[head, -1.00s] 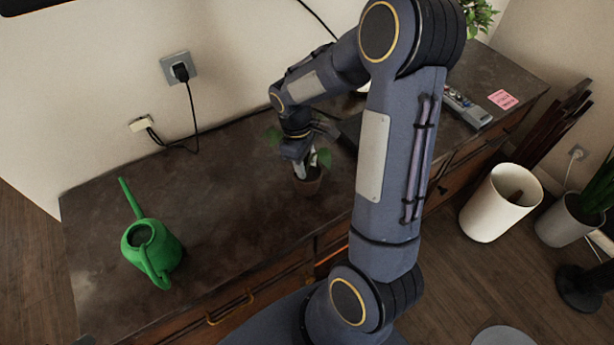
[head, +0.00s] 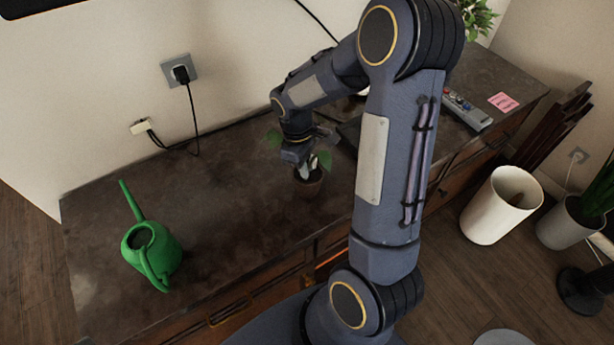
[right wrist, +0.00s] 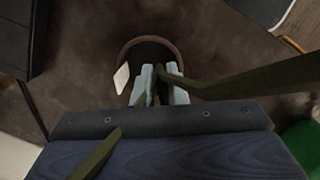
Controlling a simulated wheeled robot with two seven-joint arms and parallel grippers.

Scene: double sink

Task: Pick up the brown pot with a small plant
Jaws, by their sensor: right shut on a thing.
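The brown pot (head: 309,188) with a small green-leaved plant (head: 324,160) stands upright on the dark cabinet top, near the middle of the head view. In the right wrist view the pot's round rim (right wrist: 172,55) and dark soil show, with a pale tag at its left edge. My right gripper (head: 305,170) reaches down into the plant from above. Its pale fingers (right wrist: 158,85) are shut on the plant's green stem, over the soil and inside the rim. The pot's far side is partly hidden by the gripper and leaves. My left gripper is not in view.
A green watering can (head: 152,255) stands left on the cabinet top (head: 230,215), with bare surface between it and the pot. A remote control (head: 467,110) and pink note (head: 503,102) lie at the right. A wall with sockets (head: 181,70) closes the back.

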